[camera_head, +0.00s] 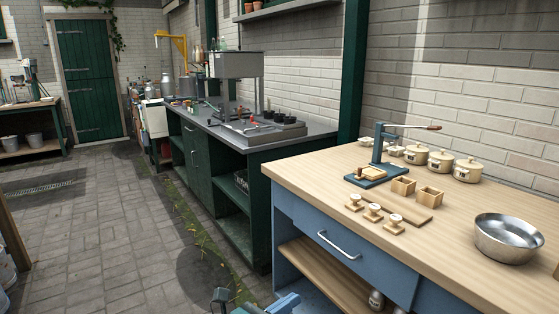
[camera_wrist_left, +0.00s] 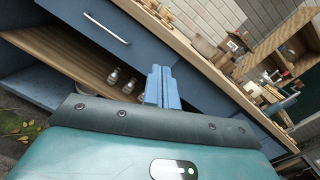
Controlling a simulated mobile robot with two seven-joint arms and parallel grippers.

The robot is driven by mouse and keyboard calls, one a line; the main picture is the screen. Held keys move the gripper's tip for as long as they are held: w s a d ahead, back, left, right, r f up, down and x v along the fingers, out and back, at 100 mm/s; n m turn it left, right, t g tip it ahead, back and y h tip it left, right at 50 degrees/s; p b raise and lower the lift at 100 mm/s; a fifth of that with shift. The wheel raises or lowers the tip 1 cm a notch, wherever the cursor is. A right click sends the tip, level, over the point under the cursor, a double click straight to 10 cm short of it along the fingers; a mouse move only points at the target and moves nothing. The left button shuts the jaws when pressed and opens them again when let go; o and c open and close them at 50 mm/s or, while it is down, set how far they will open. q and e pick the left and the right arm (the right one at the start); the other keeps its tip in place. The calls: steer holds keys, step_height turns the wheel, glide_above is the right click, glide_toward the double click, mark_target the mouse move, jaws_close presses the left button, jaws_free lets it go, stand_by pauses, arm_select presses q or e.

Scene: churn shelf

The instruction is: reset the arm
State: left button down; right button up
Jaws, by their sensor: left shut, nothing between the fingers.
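My left gripper (camera_head: 284,303) shows at the bottom edge of the head view, in front of the blue workbench and below its wooden top. In the left wrist view its two blue fingers (camera_wrist_left: 161,86) are together, with nothing between them. The fingers stand in front of the bench's open lower shelf (camera_wrist_left: 80,55) and blue drawer front (camera_wrist_left: 110,30), apparently apart from them. Most of the left arm is outside the head view. My right gripper is in neither view.
The wooden benchtop (camera_head: 320,180) holds a metal bowl (camera_head: 507,238), several cream pots (camera_head: 467,170), a lever press (camera_head: 380,170), small wooden boxes (camera_head: 429,195) and stamps (camera_head: 395,224). A dark green counter (camera_head: 230,200) stands behind. The paved floor (camera_head: 100,220) at left is clear.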

arm_select(q)
steer(key=s+a+f+m+y+p, duration=0.1)
steer(key=s+a+m+y+p, duration=0.2)
steer(key=s+m, duration=0.4)
steer(key=s+a+f+m+y+p, duration=0.1)
steer(key=s+a+m+y+p, duration=0.3)
steer(key=m, duration=1.1)
steer(key=s+a+f+m+g+y+p, duration=0.1)
steer(key=s+a+m+y+p, duration=0.3)
steer(key=s+a+m, duration=0.4)
steer(key=s+f+m, duration=0.1)
steer(key=s+m, duration=0.2)
steer(key=shift+a+m+p, duration=0.3)
steer(key=shift+p, duration=0.1)
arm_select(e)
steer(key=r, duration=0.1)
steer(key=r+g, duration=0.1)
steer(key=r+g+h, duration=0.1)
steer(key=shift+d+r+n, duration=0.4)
arm_select(q)
steer(key=shift+s+f, duration=0.1)
